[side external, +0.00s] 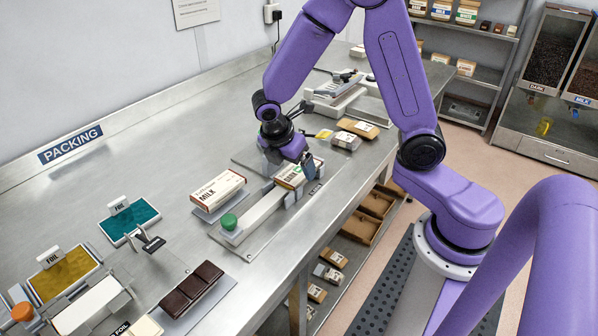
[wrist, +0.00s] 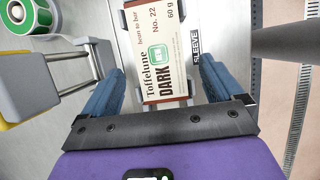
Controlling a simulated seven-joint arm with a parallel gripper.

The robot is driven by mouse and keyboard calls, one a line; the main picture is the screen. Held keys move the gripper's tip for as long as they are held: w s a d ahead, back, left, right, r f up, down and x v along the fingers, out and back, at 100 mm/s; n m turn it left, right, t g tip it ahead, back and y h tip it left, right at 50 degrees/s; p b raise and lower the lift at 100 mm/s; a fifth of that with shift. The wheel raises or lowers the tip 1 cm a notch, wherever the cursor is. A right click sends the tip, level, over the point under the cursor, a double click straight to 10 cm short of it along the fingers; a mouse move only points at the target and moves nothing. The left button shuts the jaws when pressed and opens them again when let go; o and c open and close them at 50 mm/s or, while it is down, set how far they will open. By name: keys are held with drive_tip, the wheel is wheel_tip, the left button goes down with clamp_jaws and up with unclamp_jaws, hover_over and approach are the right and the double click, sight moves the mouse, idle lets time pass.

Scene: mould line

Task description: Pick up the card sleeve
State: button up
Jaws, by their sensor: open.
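The card sleeve (side external: 288,178), cream with brown ends, a green patch and the word DARK, lies at the far end of a grey fixture. In the wrist view the sleeve (wrist: 158,50) reads "Toffelune DARK No. 22 60 g", and a SLEEVE label is on the metal beside it. My gripper (side external: 299,168) is low over the sleeve. In the wrist view my gripper (wrist: 163,72) is open, with one blue finger on each side of the sleeve and gaps visible. Whether the fingertips reach below its top is unclear.
A MILK box (side external: 217,191) lies on a pad left of the fixture. Small packs (side external: 358,128) lie behind. A chocolate bar (side external: 191,286) and foil trays are front left.

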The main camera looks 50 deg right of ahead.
drive_tip(key=shift+x, duration=1.05)
drive_tip(key=c, duration=1.2)
drive_tip(key=shift+r, duration=0.1)
